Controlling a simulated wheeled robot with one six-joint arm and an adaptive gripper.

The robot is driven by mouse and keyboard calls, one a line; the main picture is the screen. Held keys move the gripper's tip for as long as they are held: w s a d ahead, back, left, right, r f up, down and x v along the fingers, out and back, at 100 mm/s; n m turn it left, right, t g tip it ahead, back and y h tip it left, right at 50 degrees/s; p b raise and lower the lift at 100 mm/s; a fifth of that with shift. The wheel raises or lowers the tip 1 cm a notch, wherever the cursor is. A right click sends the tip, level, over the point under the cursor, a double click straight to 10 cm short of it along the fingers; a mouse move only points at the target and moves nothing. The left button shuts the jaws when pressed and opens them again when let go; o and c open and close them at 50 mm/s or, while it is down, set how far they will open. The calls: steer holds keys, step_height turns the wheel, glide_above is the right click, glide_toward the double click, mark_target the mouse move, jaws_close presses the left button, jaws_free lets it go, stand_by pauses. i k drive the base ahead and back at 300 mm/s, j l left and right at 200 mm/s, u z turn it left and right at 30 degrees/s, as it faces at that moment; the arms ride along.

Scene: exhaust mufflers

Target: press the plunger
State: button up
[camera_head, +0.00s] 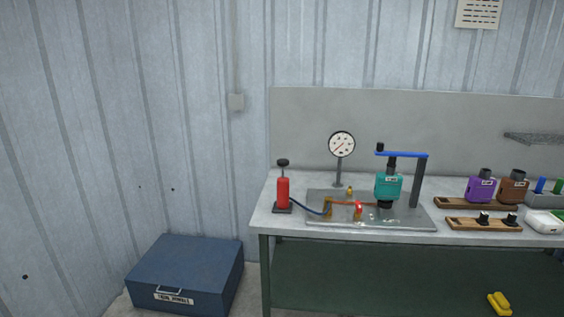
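A small red hand pump (283,193) stands upright at the left end of the workbench. Its plunger, a black knob (282,163) on a short stem, sticks up above the red body. A dark hose (307,208) runs from the pump's base to the metal plate (410,218). A teal muffler (388,187) stands on the plate under a blue clamp bar (403,154). A round white dial gauge (341,145) stands on a post behind the plate. My gripper is not in view.
The grey bench top (262,219) has a purple muffler (480,189) and a brown muffler (513,190) on a wooden rack at right. A blue box (187,270) sits on the floor left of the bench. A yellow object (499,303) lies below the bench. Space above the pump is clear.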

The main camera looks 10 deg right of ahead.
mark_target(283, 163)
steer(key=i+j+z, duration=0.2)
steer(key=i+j, duration=0.3)
steer(key=i+j+z, duration=0.15)
steer(key=i+j, duration=0.5)
steer(key=i+j+z, duration=0.2)
steer(key=i+j, duration=0.35)
steer(key=j, duration=0.15)
